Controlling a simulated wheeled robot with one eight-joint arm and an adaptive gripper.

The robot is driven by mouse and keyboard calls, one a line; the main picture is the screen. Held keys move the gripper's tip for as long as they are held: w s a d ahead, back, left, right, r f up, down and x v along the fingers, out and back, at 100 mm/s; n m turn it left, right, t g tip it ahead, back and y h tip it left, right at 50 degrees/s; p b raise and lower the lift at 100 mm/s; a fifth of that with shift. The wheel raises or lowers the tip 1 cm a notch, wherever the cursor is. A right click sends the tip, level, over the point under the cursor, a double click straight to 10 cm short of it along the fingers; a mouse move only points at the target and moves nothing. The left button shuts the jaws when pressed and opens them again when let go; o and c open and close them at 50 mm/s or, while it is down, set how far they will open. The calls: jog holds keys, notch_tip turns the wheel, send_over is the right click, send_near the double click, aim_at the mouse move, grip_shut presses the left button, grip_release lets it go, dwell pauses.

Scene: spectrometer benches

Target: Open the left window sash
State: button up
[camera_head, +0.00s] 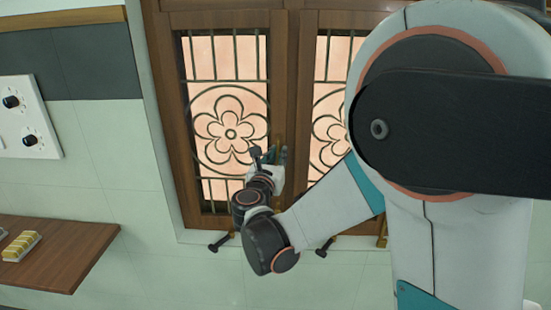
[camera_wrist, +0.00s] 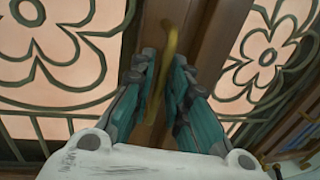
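The left window sash (camera_head: 178,130) has a brown wooden frame with a dark flower-pattern grille over a pinkish pane. It looks closed, flush with the surround. Its grille shows at left in the wrist view (camera_wrist: 50,108). A curved brass handle (camera_wrist: 171,42) stands on the wooden upright between the panes. My gripper (camera_head: 270,153) is in front of this upright, by the sash's right edge. In the wrist view my gripper (camera_wrist: 162,65) has its fingers apart, with the handle between them. Small gaps show beside the handle; contact is not clear.
The right sash (camera_head: 307,100) is beside it, partly hidden by my arm. Dark levers (camera_head: 221,241) (camera_head: 325,246) stick out below the sill. A wooden shelf (camera_head: 75,245) with yellow blocks (camera_head: 21,246) and a white knob panel (camera_head: 28,118) are at left.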

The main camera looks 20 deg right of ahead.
jog(key=shift+w+d, duration=0.15)
grip_shut()
